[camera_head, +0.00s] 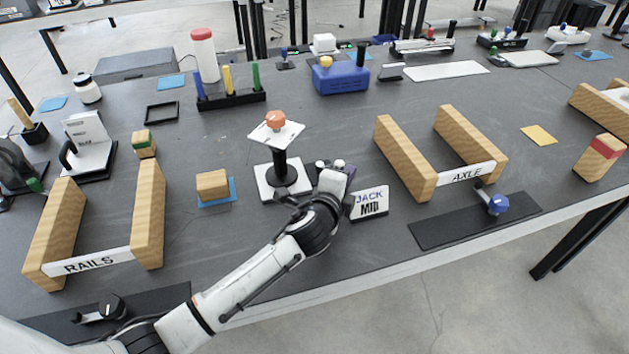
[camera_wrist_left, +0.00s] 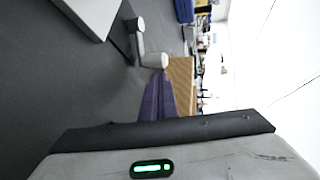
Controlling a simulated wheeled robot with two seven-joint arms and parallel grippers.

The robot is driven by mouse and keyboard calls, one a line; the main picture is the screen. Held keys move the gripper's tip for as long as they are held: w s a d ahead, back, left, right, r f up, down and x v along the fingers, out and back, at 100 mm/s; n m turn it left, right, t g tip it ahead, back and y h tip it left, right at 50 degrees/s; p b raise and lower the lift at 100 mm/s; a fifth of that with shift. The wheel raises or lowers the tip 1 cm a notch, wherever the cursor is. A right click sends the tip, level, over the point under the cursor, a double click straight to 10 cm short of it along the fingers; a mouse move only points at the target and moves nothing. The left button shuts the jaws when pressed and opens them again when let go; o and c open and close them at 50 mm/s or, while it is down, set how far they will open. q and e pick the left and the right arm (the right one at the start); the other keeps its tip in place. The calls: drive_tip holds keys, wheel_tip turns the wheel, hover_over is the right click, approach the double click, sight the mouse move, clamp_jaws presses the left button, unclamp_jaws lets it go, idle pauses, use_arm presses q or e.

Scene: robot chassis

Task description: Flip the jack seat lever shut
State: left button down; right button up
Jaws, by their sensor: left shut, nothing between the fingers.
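The jack (camera_head: 280,165) stands on a white square base (camera_head: 262,182), with a black post, a tilted-looking white top plate (camera_head: 276,133) and an orange knob. My left gripper (camera_head: 338,172) is shut and empty, just right of the jack base and behind the JACK MID card (camera_head: 370,203). A small pale lever-like part with rounded ends (camera_head: 321,164) shows beside the gripper. In the left wrist view this pale part (camera_wrist_left: 138,42) is just beyond the shut fingertips (camera_wrist_left: 158,85). Contact with it cannot be told. My right gripper is out of view.
Wooden AXLE rails (camera_head: 405,160) stand to the right, and wooden RAILS blocks (camera_head: 150,212) to the left. A wooden block (camera_head: 212,185) sits on a blue pad left of the jack.

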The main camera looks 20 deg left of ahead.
use_arm(q)
drive_tip(key=shift+w, duration=0.1)
idle(0.5)
drive_tip(key=shift+a, duration=0.15)
drive_tip(key=shift+a+r+p, duration=0.1)
drive_tip(key=shift+a+p, duration=0.35)
drive_tip(key=shift+a, duration=0.45)
drive_tip(key=v, duration=0.7)
drive_tip(key=d+v, duration=0.1)
drive_tip(key=v, duration=0.2)
drive_tip(key=shift+s+p, duration=0.4)
drive_tip(key=shift+d, duration=0.1)
